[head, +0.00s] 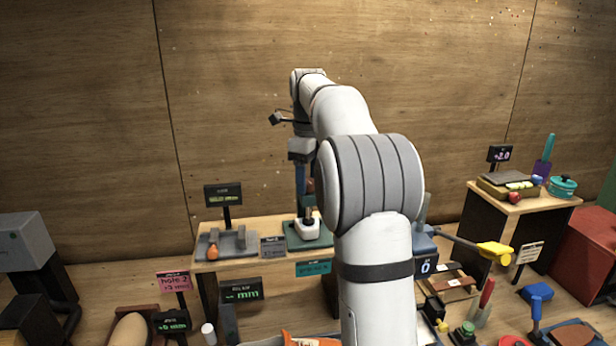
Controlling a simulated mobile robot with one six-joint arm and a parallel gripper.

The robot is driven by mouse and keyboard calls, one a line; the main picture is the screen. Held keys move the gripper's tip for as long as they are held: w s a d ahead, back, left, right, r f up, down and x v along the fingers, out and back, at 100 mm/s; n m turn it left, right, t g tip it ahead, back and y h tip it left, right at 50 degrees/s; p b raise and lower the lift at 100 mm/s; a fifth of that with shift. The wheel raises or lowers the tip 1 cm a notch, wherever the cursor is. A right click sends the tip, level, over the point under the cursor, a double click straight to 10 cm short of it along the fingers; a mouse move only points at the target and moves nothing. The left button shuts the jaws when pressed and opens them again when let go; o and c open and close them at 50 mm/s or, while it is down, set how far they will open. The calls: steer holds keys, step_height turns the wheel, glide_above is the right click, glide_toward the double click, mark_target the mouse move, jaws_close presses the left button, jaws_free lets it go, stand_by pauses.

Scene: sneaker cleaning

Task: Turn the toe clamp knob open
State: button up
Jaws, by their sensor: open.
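My arm rises through the middle of the head view and bends down over the small wooden bench (237,224). My gripper (301,182) hangs over the bench's right part, small and partly hidden by my arm; it is open. Below it, a white shoe-like object (308,230) with a dark top sits on a teal mat (292,241). I cannot tell whether the gripper touches it. No part is clearly marked as the toe clamp knob. An orange round piece (212,253) stands by a grey fixture (240,240) on the bench's left, apart from the gripper.
A dark display (223,195) stands behind the bench. A yellow-ended bar (495,254) juts out at the right. A raised table (510,202) at the right holds a tray and a teal pot (562,187). Signs and tools crowd the foreground.

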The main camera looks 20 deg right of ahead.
steer(key=shift+a, duration=0.1)
steer(key=c, duration=1)
